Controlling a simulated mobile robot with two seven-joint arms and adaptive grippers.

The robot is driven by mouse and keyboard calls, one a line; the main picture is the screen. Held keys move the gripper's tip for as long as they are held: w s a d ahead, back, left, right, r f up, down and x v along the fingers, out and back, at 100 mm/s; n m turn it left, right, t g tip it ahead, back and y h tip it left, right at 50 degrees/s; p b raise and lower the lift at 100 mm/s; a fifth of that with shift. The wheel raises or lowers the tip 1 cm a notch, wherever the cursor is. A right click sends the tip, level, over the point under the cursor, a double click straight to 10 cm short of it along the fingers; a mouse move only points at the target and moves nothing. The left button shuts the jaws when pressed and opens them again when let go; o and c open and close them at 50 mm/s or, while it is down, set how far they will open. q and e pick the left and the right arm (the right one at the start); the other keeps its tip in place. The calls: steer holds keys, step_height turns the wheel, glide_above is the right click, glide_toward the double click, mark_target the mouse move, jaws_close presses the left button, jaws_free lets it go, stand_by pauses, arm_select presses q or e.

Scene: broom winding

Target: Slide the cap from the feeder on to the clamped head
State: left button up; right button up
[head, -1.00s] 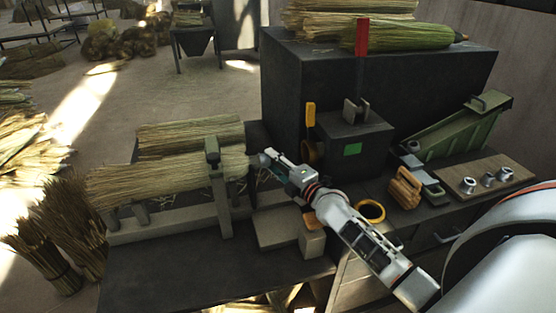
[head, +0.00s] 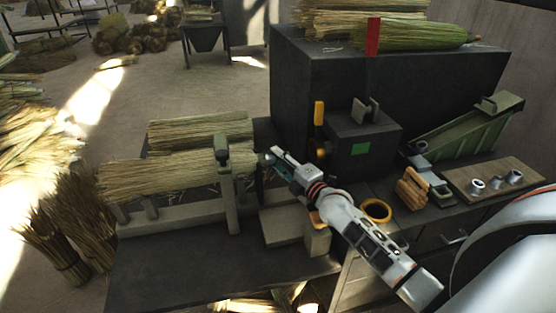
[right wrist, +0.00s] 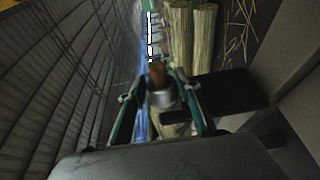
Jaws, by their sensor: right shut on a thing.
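The clamped head (head: 165,178) is a long straw bundle lying level in the bench clamp (head: 228,190), its right end toward my gripper. My right gripper (head: 271,158) is at that end, right of the clamp post. In the right wrist view it is shut on a silver metal cap (right wrist: 162,97). A brown stub (right wrist: 157,74) shows just beyond the cap, in line with it; I cannot tell whether the cap is around it. The feeder (head: 465,135) is a green sloped chute at the right of the bench. My left gripper is not in view.
A dark box (head: 362,140) with a green patch stands behind my right arm. A yellow ring (head: 376,210), an orange block (head: 411,189) and a wooden board (head: 458,182) with several metal caps are to the right. A second straw bundle (head: 200,130) lies behind the clamped one.

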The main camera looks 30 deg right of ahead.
steer(key=o, duration=0.9)
steer(key=s, duration=0.4)
steer(key=s+d, duration=0.1)
steer(key=s, duration=0.6)
steer(key=shift+s+d, duration=0.4)
steer(key=shift+a, duration=0.15)
